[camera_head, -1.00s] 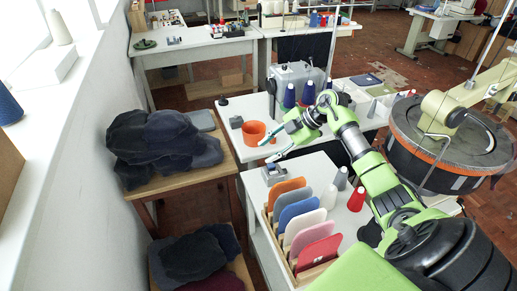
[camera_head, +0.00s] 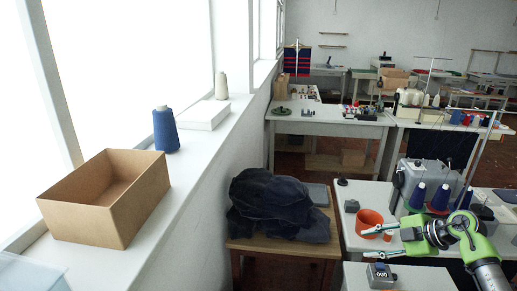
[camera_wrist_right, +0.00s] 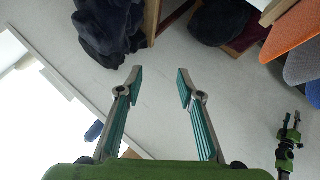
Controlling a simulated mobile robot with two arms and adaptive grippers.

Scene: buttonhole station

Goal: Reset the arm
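My right gripper (camera_head: 366,243) comes in at the lower right of the head view. Its teal fingers point left and are spread apart with nothing between them. In the right wrist view the fingers of my right gripper (camera_wrist_right: 155,72) are also open and empty, with pale floor or wall beyond. A small green gripper at the right edge there seems to be my left gripper (camera_wrist_right: 291,117), its tips apart. It is not in the head view.
A pile of dark cloth (camera_head: 270,205) lies on a wooden table (camera_head: 262,246). Blue cones (camera_head: 441,197) stand by a grey machine (camera_head: 411,178). A cardboard box (camera_head: 108,198) and a blue spool (camera_head: 166,130) sit on the white windowsill at left.

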